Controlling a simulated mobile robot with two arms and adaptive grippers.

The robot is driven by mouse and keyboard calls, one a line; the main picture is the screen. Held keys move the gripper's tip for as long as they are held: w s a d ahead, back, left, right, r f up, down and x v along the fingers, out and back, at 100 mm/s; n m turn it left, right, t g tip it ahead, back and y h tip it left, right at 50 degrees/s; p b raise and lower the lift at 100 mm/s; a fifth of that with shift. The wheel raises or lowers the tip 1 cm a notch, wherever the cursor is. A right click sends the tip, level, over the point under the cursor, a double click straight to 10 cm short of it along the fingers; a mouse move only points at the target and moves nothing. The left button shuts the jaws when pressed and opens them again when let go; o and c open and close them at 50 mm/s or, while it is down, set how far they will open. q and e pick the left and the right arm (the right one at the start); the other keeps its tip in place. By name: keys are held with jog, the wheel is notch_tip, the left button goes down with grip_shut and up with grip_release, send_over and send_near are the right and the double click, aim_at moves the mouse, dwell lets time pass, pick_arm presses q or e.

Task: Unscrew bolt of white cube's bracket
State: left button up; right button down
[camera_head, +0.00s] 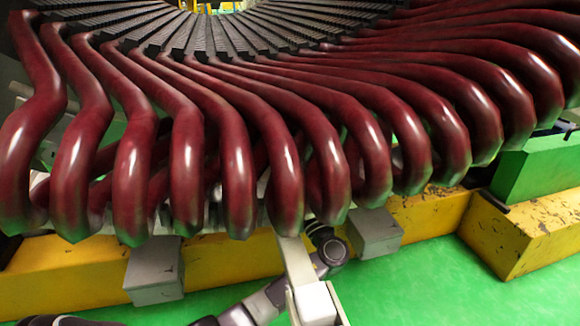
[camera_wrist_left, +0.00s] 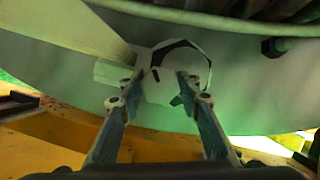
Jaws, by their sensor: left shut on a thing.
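The white cube (camera_head: 316,303) is at the bottom edge of the head view, with a pale upright bracket (camera_head: 296,262) rising from it to the coils. My left arm comes in from the lower left, passes behind the bracket and ends in a dark wrist joint. Its gripper is hidden in that view. In the left wrist view my left gripper (camera_wrist_left: 158,88) has its two fingers on either side of a pale bolt (camera_wrist_left: 157,92). It is shut on it. A pale round part with a dark outline (camera_wrist_left: 201,62) is just beyond. My right gripper is not in view.
Thick dark red coils (camera_head: 240,170) hang over the work area. Grey blocks (camera_head: 155,272) and (camera_head: 375,233) stick out from the yellow frame (camera_head: 60,280). A green block (camera_head: 540,165) stands at right. The green floor (camera_head: 450,290) at lower right is clear.

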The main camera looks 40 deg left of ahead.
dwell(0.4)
pick_arm(q)
jog(key=o, duration=1.2)
jog(key=v, duration=0.7)
jog(key=shift+s+d+f, duration=0.15)
jog(key=shift+d, duration=0.1)
